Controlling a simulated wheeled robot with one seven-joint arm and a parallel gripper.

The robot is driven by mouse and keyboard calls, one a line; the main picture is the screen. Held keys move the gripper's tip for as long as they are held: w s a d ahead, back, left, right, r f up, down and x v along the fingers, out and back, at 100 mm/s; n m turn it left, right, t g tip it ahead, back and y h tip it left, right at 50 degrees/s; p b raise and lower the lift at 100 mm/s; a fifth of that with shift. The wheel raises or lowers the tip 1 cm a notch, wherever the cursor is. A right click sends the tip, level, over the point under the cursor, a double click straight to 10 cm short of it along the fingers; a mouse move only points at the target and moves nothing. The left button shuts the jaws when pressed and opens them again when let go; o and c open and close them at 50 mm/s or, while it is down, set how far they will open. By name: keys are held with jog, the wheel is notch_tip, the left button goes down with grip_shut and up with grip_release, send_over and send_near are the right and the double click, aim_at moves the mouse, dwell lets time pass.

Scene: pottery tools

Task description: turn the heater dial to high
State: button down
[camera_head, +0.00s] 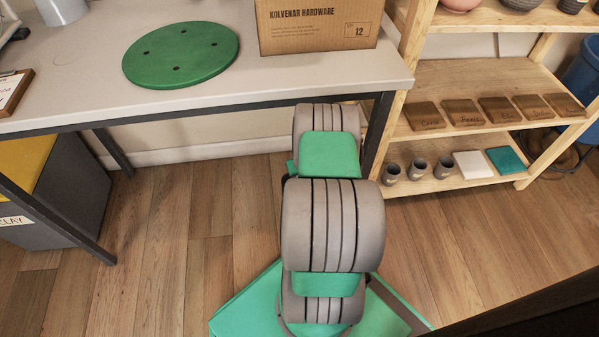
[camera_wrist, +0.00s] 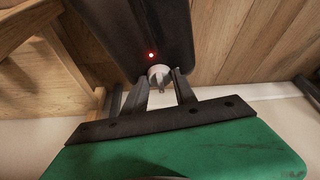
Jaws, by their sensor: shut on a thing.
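The heater (camera_wrist: 125,30) shows in the wrist view as a dark, smooth body at the top, with a small lit red light (camera_wrist: 152,54) on it. Its dial (camera_wrist: 159,71) is a small pale round knob just below the light. My gripper (camera_wrist: 161,84) is shut on the dial, one dark finger on each side of it. I cannot read any marks around the dial, so its setting cannot be told. In the head view my own arm reaches down by the table's right end, and the gripper, dial and heater are hidden there.
A grey table (camera_head: 85,75) holds a green disc (camera_head: 181,54) and a cardboard box (camera_head: 318,25). A wooden shelf (camera_head: 455,75) with labelled tiles and small cups stands at the right. A clay bin (camera_head: 65,200) is under the table at left. Wooden floor is clear at left.

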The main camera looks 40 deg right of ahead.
jog(key=shift+w+a+r+m+h+p, duration=0.1)
jog(key=shift+a+m+h+p, duration=0.1)
jog(key=shift+m, duration=0.3)
jog(key=shift+w+a+m+h+p, duration=0.1)
jog(key=shift+m+p, duration=0.05)
jog(key=shift+m, duration=0.35)
jog(key=shift+d+m+g+h, duration=0.1)
jog(key=shift+m+g+h, duration=0.25)
jog(key=shift+m, duration=0.55)
jog(key=c, duration=1)
grip_release()
jog(key=shift+s, duration=0.1)
jog(key=p+v, duration=0.4)
jog(key=v, duration=0.3)
jog(key=shift+r, duration=0.25)
